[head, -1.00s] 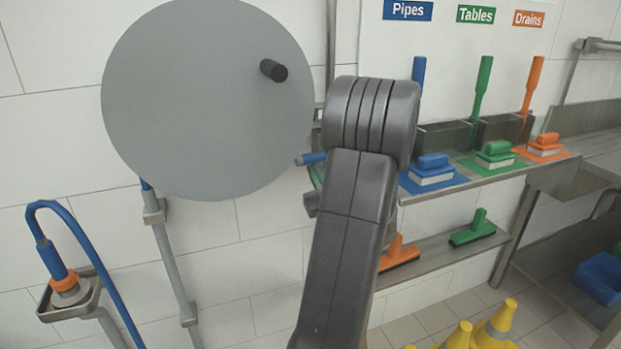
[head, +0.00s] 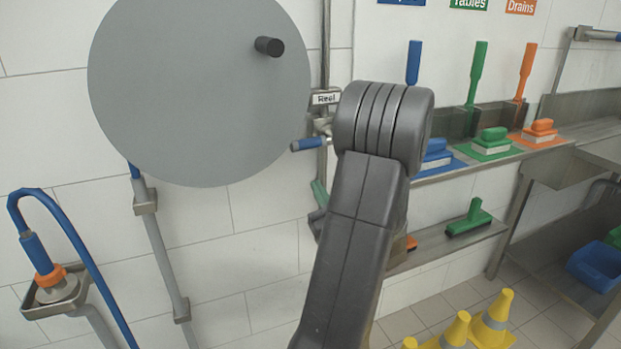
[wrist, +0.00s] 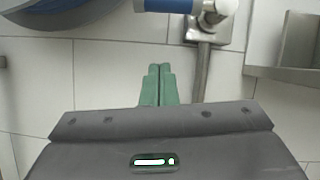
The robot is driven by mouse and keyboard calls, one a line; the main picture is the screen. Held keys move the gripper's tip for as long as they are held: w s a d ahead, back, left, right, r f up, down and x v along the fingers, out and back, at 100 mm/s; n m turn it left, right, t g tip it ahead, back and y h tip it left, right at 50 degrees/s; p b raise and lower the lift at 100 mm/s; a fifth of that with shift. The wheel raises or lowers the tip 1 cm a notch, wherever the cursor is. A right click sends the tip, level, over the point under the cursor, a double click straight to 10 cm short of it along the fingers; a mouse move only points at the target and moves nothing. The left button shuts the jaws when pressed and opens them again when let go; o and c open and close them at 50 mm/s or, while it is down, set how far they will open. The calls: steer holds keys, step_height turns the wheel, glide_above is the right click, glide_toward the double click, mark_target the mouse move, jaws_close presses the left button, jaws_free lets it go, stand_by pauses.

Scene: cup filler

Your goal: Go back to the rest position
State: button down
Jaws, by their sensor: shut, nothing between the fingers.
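My gripper (wrist: 159,84) shows in the wrist view with its two green fingers together and nothing between them. It faces a tiled wall (wrist: 105,65). In the head view my dark grey arm rises in the middle and hides most of the gripper. A bit of green shows left of the arm, at the gripper (head: 319,193). A blue-handled valve (head: 309,144) on a vertical pipe sits beside the arm, under a small label. A blue and white fitting also shows at the top of the wrist view (wrist: 170,6).
A large grey disc (head: 195,95) with a black knob is at upper left. A blue hose with a nozzle (head: 42,262) hangs in a holder at lower left. Shelves (head: 440,242) with coloured brushes are at right. Yellow cones (head: 490,322) stand on the floor.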

steer(key=shift+v, duration=2.05)
steer(key=shift+a, duration=0.25)
steer(key=w+a+r+p, duration=0.2)
steer(key=w+r+p, duration=0.2)
steer(key=w+r, duration=0.3)
steer(key=shift+w+a+r, duration=0.3)
steer(key=shift+w+r, duration=0.1)
steer(key=shift+r, duration=0.05)
